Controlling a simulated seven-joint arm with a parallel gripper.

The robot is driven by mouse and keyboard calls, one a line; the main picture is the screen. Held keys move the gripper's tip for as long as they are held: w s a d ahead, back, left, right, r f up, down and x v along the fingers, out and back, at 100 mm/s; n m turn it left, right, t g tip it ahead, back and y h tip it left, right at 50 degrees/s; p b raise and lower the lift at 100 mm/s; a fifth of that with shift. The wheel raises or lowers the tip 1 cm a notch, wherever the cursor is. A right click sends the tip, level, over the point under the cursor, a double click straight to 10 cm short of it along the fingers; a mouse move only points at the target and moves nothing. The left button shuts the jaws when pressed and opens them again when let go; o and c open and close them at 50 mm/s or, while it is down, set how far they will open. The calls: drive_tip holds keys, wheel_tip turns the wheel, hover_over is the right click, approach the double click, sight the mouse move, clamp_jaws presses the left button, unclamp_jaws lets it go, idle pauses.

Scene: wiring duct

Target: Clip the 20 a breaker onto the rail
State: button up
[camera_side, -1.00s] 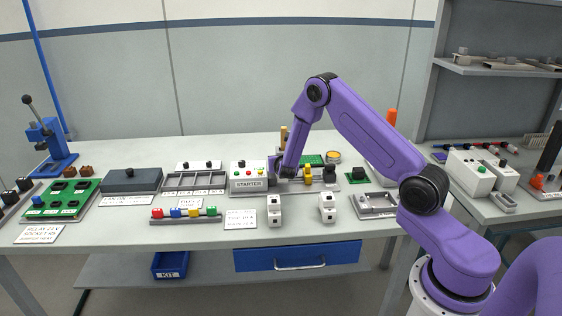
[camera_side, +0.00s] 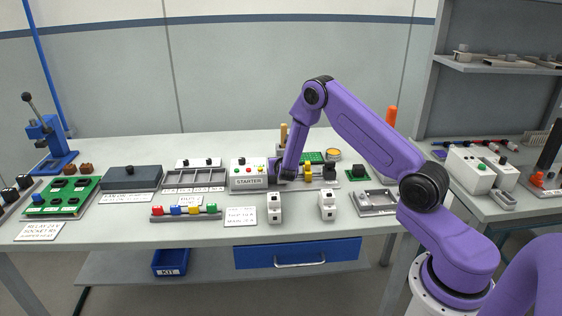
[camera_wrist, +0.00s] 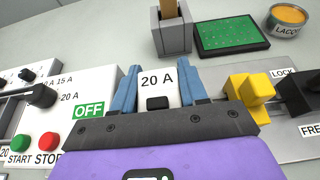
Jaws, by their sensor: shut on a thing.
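The 20 A breaker (camera_wrist: 157,82) is white with a black toggle, and its label faces the wrist camera. My gripper (camera_side: 281,173) is shut on it, with a blue finger at each side in the wrist view. In the side view the gripper is low, just right of the STARTER box (camera_side: 248,176), and hides the breaker. A grey fixture plate (camera_wrist: 300,135) lies beside the gripper, with a yellow lever (camera_wrist: 249,90) and a black knob near LOCK and FREE lettering. The rail is hidden under the gripper, so I cannot tell whether the breaker touches it.
The STARTER box's OFF sign (camera_wrist: 88,110), dial and buttons are close left of the gripper. Behind are a grey holder (camera_wrist: 172,37), a green board (camera_wrist: 232,34) and a LACQ tin (camera_wrist: 287,20). Two white devices (camera_side: 274,208) (camera_side: 327,206) stand near the front edge.

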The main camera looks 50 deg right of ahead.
drive_tip(key=shift+f, duration=0.3)
drive_tip(key=o, duration=1.2)
drive_tip(key=v, duration=1.7)
drive_tip(key=shift+s+a+r, duration=0.1)
drive_tip(key=shift+s+a, duration=0.05)
